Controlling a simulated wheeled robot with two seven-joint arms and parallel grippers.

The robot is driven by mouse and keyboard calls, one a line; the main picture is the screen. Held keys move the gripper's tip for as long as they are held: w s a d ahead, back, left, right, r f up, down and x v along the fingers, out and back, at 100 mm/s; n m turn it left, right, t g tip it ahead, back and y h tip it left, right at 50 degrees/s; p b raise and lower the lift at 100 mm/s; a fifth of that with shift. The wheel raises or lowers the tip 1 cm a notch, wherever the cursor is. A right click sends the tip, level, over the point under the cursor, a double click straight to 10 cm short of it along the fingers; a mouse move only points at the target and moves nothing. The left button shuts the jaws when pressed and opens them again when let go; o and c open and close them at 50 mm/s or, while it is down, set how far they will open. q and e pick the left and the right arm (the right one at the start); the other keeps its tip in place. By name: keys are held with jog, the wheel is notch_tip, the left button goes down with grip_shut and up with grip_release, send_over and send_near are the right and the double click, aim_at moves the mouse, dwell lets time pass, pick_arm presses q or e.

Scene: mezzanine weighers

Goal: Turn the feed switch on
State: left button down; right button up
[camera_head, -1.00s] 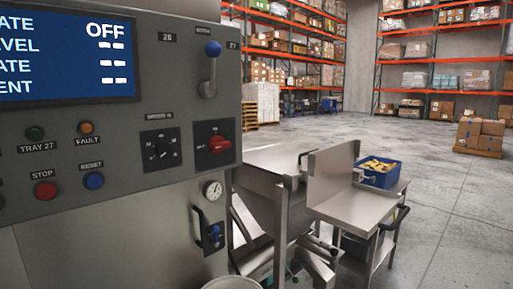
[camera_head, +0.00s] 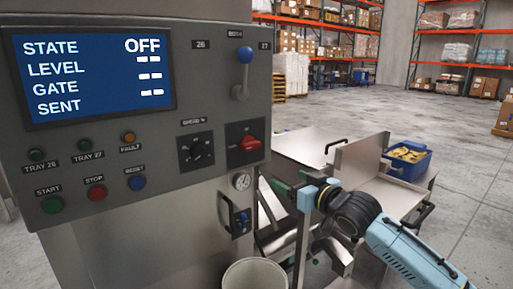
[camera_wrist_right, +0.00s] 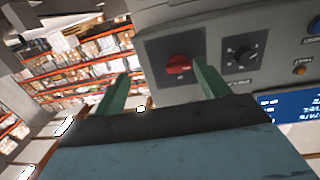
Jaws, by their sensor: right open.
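The control panel (camera_head: 215,115) stands at the left. A red rotary switch (camera_head: 248,143) sits on a dark plate at its lower right; its label is too small to read. The screen (camera_head: 90,75) reads STATE OFF. My right gripper (camera_head: 289,188) is below and right of the red switch, in front of the metal chute, apart from the panel. In the right wrist view the green fingers of my right gripper (camera_wrist_right: 160,77) are spread and empty, with the red switch (camera_wrist_right: 179,64) seen between them, nearer the right finger. My left gripper is out of view.
A black dial (camera_head: 195,150) is left of the red switch, and a blue-knobbed lever (camera_head: 244,72) is above it. Start, stop and reset buttons line the lower panel. A gauge (camera_head: 241,181), a white bucket (camera_head: 255,274) and a metal bench with a blue bin (camera_head: 408,160) are near.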

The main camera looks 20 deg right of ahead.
aim_at(254, 146)
notch_tip(254, 146, up, 6)
jog(key=a+y, duration=0.1)
jog(key=a, duration=0.1)
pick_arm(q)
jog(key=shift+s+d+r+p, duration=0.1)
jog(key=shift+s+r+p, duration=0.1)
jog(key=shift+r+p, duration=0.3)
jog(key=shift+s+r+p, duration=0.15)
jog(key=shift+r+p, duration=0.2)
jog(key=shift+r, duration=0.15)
pick_arm(e)
jog(key=shift+n+t, duration=0.3)
jog(key=shift+n, duration=0.1)
jog(key=x, duration=1.2)
jog(key=shift+a+f, duration=0.15)
jog(key=shift+f, duration=0.05)
jog(key=shift+c, duration=0.4)
jog(key=c, duration=0.9)
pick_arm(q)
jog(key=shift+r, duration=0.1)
